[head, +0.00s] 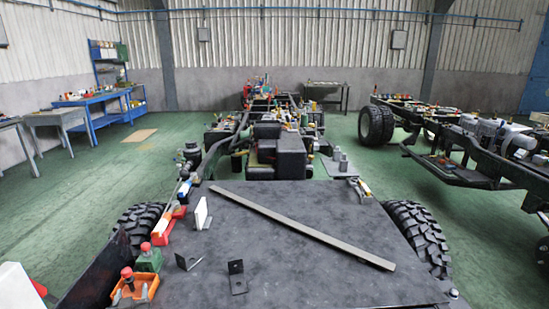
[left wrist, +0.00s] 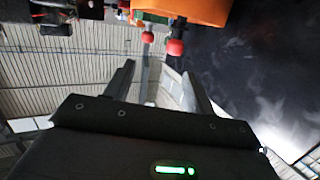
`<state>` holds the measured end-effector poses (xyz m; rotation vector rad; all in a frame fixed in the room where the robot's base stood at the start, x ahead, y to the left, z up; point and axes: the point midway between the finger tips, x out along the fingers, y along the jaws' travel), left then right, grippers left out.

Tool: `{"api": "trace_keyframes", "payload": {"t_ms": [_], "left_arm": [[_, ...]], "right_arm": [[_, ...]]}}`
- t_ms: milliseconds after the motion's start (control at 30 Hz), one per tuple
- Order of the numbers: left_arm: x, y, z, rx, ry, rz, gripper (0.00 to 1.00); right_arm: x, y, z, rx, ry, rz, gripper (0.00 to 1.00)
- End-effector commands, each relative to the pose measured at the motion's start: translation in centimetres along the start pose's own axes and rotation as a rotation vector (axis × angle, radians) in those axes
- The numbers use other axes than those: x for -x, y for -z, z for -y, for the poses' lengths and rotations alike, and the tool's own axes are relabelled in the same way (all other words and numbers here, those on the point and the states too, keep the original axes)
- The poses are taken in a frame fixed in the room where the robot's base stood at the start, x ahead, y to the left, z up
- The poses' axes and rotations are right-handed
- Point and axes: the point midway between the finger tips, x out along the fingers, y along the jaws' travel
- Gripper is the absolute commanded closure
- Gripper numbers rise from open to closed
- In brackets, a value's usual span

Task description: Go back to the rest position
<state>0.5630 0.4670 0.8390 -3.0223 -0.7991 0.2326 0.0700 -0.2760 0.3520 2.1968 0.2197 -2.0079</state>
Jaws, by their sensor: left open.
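In the left wrist view my left gripper (left wrist: 158,68) shows its two dark fingers apart, with nothing between them. Beyond the fingers are an orange tray (left wrist: 185,10), a red knob (left wrist: 175,47) and a wall. In the head view I cannot clearly make out the left gripper's fingers. The orange tray (head: 150,290) there sits at the near left of the dark flat plate (head: 300,275), with a red-topped piece (head: 127,279) in it. My right gripper is in neither view.
On the plate lie a long grey bar (head: 290,222), two black angle brackets (head: 237,277) (head: 187,262) and a white upright piece (head: 201,214). A green box with a red knob (head: 150,259) stands behind the tray. Wheels (head: 415,235) flank the plate. Green floor (head: 95,195) is open at left.

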Motion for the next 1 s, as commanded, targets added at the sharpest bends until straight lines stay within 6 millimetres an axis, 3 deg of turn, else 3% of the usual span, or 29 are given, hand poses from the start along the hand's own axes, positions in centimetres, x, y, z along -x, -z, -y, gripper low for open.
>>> {"api": "trace_keyframes", "payload": {"t_ms": [67, 200, 300, 500, 733, 867, 1000], "left_arm": [[3.5, -2.2, -1.5, -0.059, -0.1, 0.127, 0.45], [12.7, -6.8, -4.6, -0.177, -0.287, 0.423, 0.45], [18.2, -8.8, -5.5, -0.24, -0.368, 0.579, 0.45], [26.2, -10.9, -5.5, -0.33, -0.457, 0.787, 0.45], [33.1, -11.8, -4.6, -0.412, -0.522, 0.957, 0.45], [36.6, -12.2, -3.6, -0.442, -0.553, 1.046, 0.45], [35.8, -15.2, -4.1, -0.451, -0.547, 1.069, 0.45]], "right_arm": [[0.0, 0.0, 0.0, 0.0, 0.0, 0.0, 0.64], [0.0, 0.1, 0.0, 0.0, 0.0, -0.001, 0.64], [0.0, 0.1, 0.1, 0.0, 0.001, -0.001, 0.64], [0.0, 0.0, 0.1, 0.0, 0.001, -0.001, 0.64], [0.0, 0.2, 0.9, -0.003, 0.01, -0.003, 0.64], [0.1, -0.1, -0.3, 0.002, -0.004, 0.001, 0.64], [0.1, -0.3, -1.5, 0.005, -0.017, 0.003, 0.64]]}}
